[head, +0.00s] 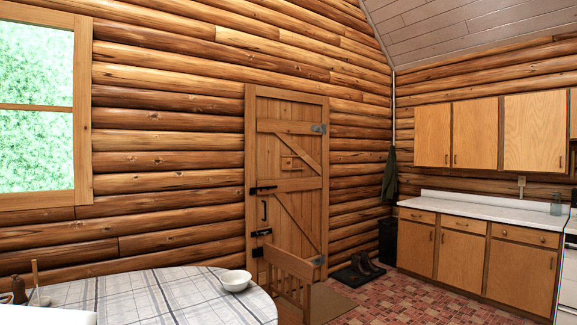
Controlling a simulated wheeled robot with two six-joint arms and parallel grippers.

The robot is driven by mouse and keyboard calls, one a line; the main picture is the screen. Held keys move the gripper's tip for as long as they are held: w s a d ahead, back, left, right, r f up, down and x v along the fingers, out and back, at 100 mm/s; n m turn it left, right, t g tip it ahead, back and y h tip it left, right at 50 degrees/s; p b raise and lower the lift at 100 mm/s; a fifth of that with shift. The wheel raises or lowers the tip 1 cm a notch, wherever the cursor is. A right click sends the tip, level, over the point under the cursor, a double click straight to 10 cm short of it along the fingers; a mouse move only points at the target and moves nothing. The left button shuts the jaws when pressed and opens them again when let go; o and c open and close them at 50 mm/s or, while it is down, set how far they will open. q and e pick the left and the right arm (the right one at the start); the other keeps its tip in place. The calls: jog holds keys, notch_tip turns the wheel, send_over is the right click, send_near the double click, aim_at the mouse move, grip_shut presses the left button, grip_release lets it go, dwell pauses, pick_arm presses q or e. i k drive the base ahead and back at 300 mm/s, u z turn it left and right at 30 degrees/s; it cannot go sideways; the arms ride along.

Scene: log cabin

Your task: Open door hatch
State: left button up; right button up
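A wooden plank door (283,215) with diagonal braces stands shut in the log wall across the room. A small square wooden hatch (291,163) sits in its upper half and looks closed. Black latches (263,189) and a dark vertical handle (264,211) are on the door's left side. Grey hinges (318,129) are on its right side. Neither of my grippers shows in the head view. The bottom of the door is partly hidden behind a wooden chair.
A round table (165,298) with a checked cloth and a white bowl (235,280) fills the near left. The wooden chair (290,268) stands between it and the door. Boots (368,265) sit right of the door. Cabinets (462,258) line the right. Tiled floor (400,305) is open at lower right.

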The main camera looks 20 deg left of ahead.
aim_at(286, 161)
jog(key=z, duration=0.15)
jog(key=i, duration=0.85)
jog(key=z, duration=0.25)
jog(key=i, duration=4.3)
jog(key=u, duration=0.7)
jog(key=i, duration=1.45)
jog(key=u, duration=1.45)
jog(key=i, duration=1.5)
jog(key=u, duration=0.65)
